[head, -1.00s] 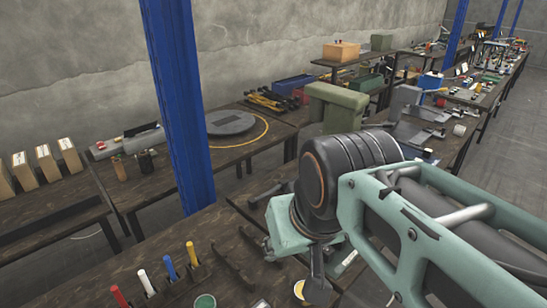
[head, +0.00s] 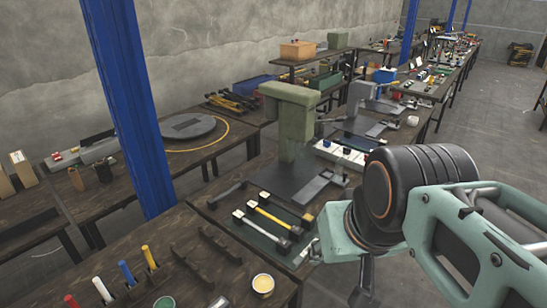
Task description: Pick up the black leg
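A black leg (head: 286,208) with pale end blocks lies on a dark green mat (head: 262,241) on the near workbench, in front of the green press. A yellow leg (head: 268,221) with pale ends lies beside it, roughly parallel. My gripper (head: 362,288) hangs at the lower right, beyond the right side of the mat and apart from both legs. My wrist hides most of it, and its fingers are too hidden to tell whether they are open or shut.
The green press (head: 291,118) stands just behind the legs. Colored markers (head: 126,272), dark racks (head: 212,246) and a yellow-topped tin (head: 263,284) are on the near bench. A blue post (head: 128,100) rises at left. Open floor (head: 480,145) lies to the right.

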